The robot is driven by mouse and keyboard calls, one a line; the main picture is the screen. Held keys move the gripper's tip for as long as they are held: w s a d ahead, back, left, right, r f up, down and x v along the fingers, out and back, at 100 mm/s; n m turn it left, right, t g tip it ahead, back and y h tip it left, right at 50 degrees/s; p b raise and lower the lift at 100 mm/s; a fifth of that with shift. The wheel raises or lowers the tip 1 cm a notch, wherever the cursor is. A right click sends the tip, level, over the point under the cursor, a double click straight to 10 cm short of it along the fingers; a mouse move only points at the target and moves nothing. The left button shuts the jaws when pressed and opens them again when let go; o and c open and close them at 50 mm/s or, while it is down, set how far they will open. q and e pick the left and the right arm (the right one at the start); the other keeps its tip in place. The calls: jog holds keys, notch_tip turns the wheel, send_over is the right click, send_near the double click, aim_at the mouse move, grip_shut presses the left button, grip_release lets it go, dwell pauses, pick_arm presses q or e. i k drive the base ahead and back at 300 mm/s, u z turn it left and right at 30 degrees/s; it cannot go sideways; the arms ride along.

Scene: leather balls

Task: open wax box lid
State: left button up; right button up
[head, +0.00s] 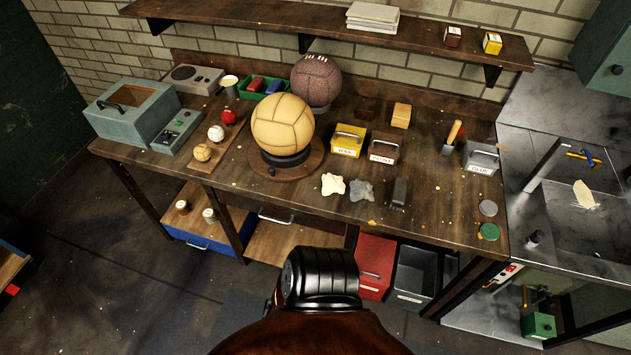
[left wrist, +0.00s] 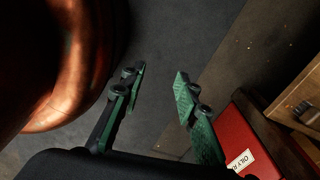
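The yellow wax box (head: 347,142) stands on the workbench right of the tan ball, with a "WAX" label on its front and a handle on its top. Its lid looks shut. My left gripper (left wrist: 162,75) shows only in the left wrist view. Its two green-padded fingers are apart with nothing between them, over the dark floor. It is below and away from the wax box, which is not in the left wrist view. My right gripper is in neither view.
A brown labelled box (head: 384,148) stands beside the wax box. The tan ball (head: 283,124) rests on a round stand to its left. A cream cloth (head: 333,184) and a grey cloth (head: 361,190) lie in front. A red bin (left wrist: 246,140) is low, near my left gripper.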

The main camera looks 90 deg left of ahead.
aim_at(349, 132)
jog(key=u, duration=2.6)
